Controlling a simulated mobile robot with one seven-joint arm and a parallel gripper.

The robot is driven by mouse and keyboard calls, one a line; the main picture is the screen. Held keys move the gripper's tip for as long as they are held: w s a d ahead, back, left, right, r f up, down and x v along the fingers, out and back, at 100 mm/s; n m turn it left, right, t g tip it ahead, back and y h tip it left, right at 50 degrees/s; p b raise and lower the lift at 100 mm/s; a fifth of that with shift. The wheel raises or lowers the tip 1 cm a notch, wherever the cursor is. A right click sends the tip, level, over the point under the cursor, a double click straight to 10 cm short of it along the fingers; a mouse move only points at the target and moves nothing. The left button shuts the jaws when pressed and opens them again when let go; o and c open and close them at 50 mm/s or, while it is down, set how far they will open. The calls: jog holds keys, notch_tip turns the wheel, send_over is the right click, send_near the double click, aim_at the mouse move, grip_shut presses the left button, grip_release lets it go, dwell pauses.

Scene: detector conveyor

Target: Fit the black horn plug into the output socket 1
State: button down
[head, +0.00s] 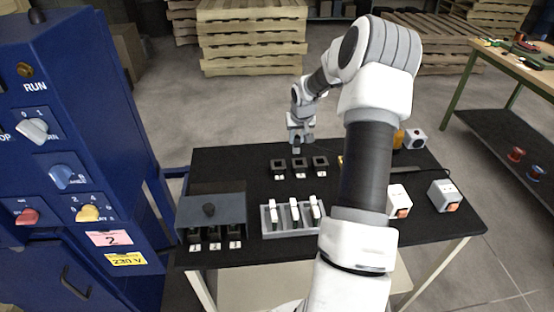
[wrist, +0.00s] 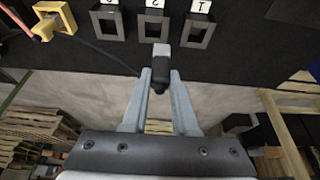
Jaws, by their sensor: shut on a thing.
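My gripper (head: 297,146) is beyond the row of square sockets on the black table. In the wrist view my gripper (wrist: 160,82) is shut on a black plug (wrist: 160,72) with a pale grey end. That end points toward the sockets, apart from them and nearest to socket 2 (wrist: 153,29). Output socket 1 (wrist: 198,32) is a dark square frame with an upside-down "1" label, at right in the wrist view. In the head view socket 1 (head: 278,165) appears to be the left one of the row. Its opening looks empty.
Socket 3 (wrist: 108,25) and a yellow connector (wrist: 47,27) with cables lie to the left in the wrist view. My arm hides part of the table.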

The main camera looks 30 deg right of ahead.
send_over(278, 161)
jog(key=s, duration=0.1)
notch_tip(278, 161, down, 4)
jog(key=shift+s+a+f, duration=0.1)
jog(key=shift+a+f, duration=0.1)
jog(key=shift+f, duration=0.7)
jog(key=shift+a+f, duration=0.2)
jog(key=shift+f, duration=0.7)
jog(key=shift+f+b, duration=0.2)
jog(key=shift+b, duration=0.2)
jog(key=c, duration=0.7)
grip_release()
jog(key=shift+r, duration=0.1)
jog(key=shift+s+r, duration=0.15)
jog(key=shift+r, duration=0.4)
jog(key=p+v, duration=0.1)
jog(key=v, duration=1)
jog(key=shift+s, duration=0.1)
